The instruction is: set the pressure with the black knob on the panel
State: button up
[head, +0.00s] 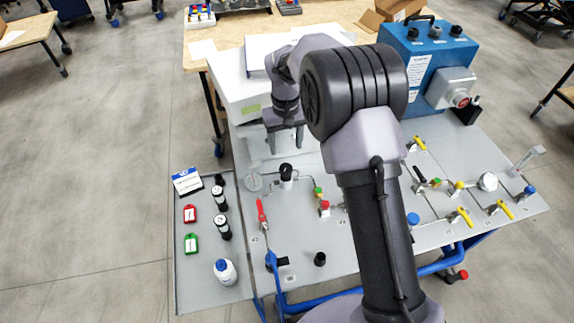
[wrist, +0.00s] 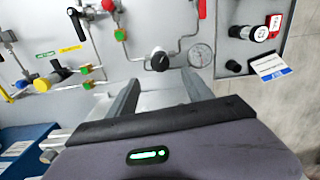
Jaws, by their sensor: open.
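The black knob (head: 286,172) stands on the grey panel (head: 290,220), with a white mark on top. In the wrist view the black knob (wrist: 159,62) is just beyond the fingertips, roughly centred between them. A round pressure gauge (wrist: 200,55) sits beside it; the gauge also shows in the head view (head: 253,181), too small to read. My gripper (head: 286,146) is open and empty, behind the knob in the head view. In the wrist view my gripper (wrist: 161,77) has its two fingers apart, and the knob is not clasped.
A red-handled valve (head: 262,212) and a red-and-green fitting (head: 322,200) stand near the knob. Another black knob (head: 320,259) is by the front edge. A side tray (head: 205,285) with bottles and tags lies left. A blue box (head: 425,60) stands at the back right.

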aim_at(286, 168)
notch_tip(286, 168, down, 10)
jog(key=shift+f+b, duration=0.1)
jog(key=shift+b, duration=1.05)
jog(key=shift+c, duration=0.5)
grip_shut()
jog(key=m, duration=0.3)
jog(key=shift+o, duration=0.5)
grip_release()
